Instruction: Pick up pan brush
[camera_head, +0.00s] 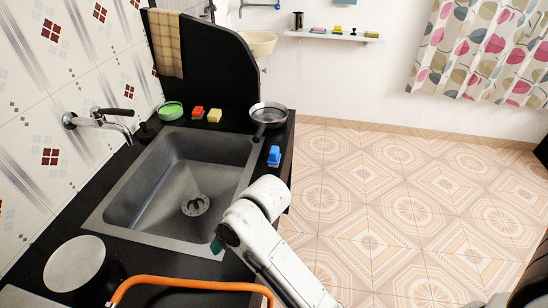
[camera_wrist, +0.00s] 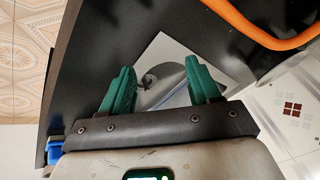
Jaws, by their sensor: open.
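A small blue object (camera_head: 274,156) that may be the pan brush stands on the dark counter's right strip, beside the sink and in front of the pan. Its type is hard to tell at this size. A blue thing (camera_wrist: 54,150) at the lower left of the wrist view looks like the same object, partly cut off by my gripper body. My gripper (camera_wrist: 160,64) is open with green fingers apart and nothing between them. In the head view its green fingertip (camera_head: 216,245) shows over the sink's near right corner, closer to me than the blue object.
The steel sink (camera_head: 170,153) has raised edges. A pan (camera_head: 268,114) stands on the far counter corner; red (camera_head: 198,112) and yellow (camera_head: 214,115) sponges and a green bowl (camera_head: 170,110) are behind the sink. An orange tube (camera_head: 190,283) arches in the foreground. Open floor lies right.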

